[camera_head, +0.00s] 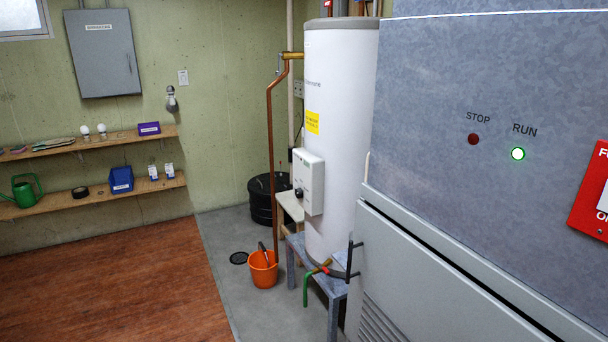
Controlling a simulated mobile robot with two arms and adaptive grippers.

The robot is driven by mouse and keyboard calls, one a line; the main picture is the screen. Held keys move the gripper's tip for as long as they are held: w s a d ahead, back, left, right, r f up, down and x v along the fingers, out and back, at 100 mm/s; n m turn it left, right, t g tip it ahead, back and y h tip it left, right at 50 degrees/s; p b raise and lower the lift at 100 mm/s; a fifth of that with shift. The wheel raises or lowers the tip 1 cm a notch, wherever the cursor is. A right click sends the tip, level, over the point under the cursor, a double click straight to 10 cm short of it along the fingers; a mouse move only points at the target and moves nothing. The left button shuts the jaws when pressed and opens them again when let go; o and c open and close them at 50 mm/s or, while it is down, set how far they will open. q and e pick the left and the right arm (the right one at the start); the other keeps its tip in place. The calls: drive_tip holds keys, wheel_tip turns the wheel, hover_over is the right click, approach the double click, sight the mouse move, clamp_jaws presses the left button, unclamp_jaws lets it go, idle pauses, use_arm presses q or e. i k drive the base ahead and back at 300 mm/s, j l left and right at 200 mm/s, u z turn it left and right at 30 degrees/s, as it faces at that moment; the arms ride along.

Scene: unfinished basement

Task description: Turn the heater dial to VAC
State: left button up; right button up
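The water heater (343,120) is a tall white tank standing on a grey metal stand, right of the middle of the head view. A white control box (309,183) is on its lower left side. A small black dial (299,192) sits on the box's left-hand face. The dial is seen at an angle and from far off, so its markings and setting cannot be read. Neither of my grippers shows in the view.
A large grey cabinet (450,90) with STOP and RUN lights fills the right side, close by, and partly covers the heater. An orange bucket (263,272) stands on the floor before the heater. A black bin (262,203) is behind. The wooden floor (110,285) at left is clear.

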sight(299, 194)
drive_tip(key=i+j+z, duration=0.5)
drive_tip(key=j, duration=0.2)
drive_tip(key=i+j+z, duration=0.3)
drive_tip(key=j, duration=0.15)
